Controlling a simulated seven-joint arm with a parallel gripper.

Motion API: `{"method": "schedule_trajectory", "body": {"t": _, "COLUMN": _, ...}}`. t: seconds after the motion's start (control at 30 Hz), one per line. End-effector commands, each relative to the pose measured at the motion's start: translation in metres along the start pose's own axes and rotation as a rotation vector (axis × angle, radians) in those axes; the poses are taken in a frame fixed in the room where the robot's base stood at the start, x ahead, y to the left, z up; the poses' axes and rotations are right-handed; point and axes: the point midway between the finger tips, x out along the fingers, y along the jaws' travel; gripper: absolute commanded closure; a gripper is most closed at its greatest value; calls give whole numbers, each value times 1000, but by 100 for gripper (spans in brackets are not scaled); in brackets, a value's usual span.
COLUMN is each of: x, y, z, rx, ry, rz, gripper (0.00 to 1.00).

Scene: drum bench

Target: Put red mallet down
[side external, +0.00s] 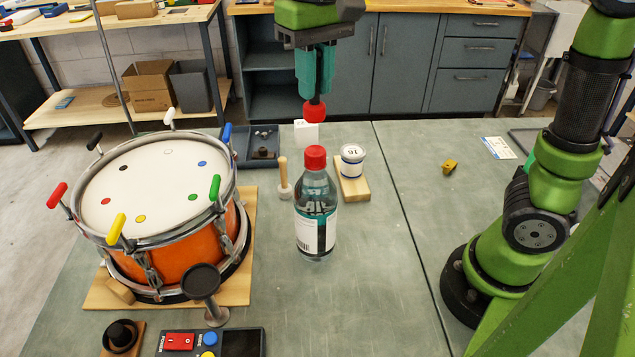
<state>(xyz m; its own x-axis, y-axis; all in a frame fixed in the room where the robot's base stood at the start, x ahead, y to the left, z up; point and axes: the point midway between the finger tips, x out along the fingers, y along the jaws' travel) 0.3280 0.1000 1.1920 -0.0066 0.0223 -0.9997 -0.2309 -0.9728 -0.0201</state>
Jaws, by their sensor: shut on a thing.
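The red mallet (314,111) hangs head down from my gripper (315,88). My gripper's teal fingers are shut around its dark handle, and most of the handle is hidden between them. The red head is in front of or just above a small white block (306,134) near the bench's back edge. I cannot tell whether head and block touch.
A clear bottle (315,215) with a red cap stands nearer the camera. A pale mallet (284,178), a white can (353,160) on a wooden block, and a dark tray (241,160) are close by. The orange drum (170,254) fills the left. The bench's right middle is mostly clear.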

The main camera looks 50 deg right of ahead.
Motion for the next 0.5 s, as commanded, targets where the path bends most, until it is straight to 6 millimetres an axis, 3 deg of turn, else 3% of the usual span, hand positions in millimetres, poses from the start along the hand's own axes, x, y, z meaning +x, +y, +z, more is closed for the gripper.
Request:
{"method": "schedule_trajectory", "body": {"t": 0.1, "x": -1, "y": 58, "z": -38, "rx": 229, "ry": 3, "rz": -1, "gripper": 100}}
{"method": "schedule_trajectory", "body": {"t": 0.2, "x": -2, "y": 106, "z": -59, "rx": 398, "ry": 7, "rz": 1, "gripper": 100}}
{"method": "schedule_trajectory", "body": {"t": 0.33, "x": -2, "y": 158, "z": -73, "rx": 574, "ry": 11, "rz": 4, "gripper": 100}}
{"method": "schedule_trajectory", "body": {"t": 0.5, "x": -3, "y": 207, "z": -78, "rx": 731, "ry": 15, "rz": 9, "gripper": 100}}
